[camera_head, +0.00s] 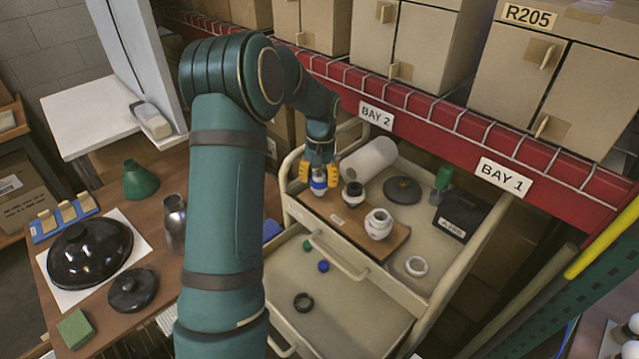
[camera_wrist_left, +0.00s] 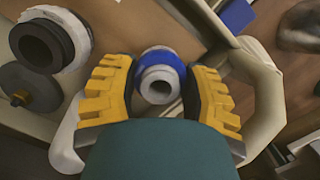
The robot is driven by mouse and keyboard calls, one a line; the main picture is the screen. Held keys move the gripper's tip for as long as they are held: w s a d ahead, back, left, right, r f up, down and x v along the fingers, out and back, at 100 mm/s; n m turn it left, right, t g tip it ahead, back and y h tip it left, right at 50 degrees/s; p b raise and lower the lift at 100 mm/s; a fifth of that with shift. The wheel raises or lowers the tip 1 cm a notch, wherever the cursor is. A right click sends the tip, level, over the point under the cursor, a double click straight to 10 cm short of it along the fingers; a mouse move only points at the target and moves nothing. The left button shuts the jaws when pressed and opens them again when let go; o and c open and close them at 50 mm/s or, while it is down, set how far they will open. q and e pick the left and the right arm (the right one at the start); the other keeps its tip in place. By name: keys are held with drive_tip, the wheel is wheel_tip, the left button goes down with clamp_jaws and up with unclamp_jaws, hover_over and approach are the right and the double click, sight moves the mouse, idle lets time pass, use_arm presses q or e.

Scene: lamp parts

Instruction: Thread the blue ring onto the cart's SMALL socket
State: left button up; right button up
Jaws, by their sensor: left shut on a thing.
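The blue ring (camera_head: 318,184) is at my left gripper (camera_head: 320,178), over the left end of the wooden board on the cart (camera_head: 432,240). In the left wrist view, the yellow fingers of my left gripper (camera_wrist_left: 160,88) are shut on both sides of the blue ring (camera_wrist_left: 162,55). A small white socket (camera_wrist_left: 158,85) shows through the ring, which surrounds it. I cannot tell how far down the ring sits. A middle socket with a black ring (camera_head: 352,194) and a larger bare white socket (camera_head: 379,222) stand to the right. My right gripper is out of view.
The red shelf beam (camera_head: 440,115) runs behind the cart.

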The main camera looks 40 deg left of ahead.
use_arm(q)
drive_tip(key=shift+a, duration=0.1)
drive_tip(key=m, duration=0.3)
drive_tip(key=shift+p, duration=0.3)
drive_tip(key=m, duration=0.4)
drive_tip(key=shift+f+y, duration=0.1)
drive_tip(key=shift+y, duration=0.3)
drive_tip(key=m+p, duration=0.1)
drive_tip(key=m, duration=0.5)
drive_tip(key=shift+m+y, duration=0.4)
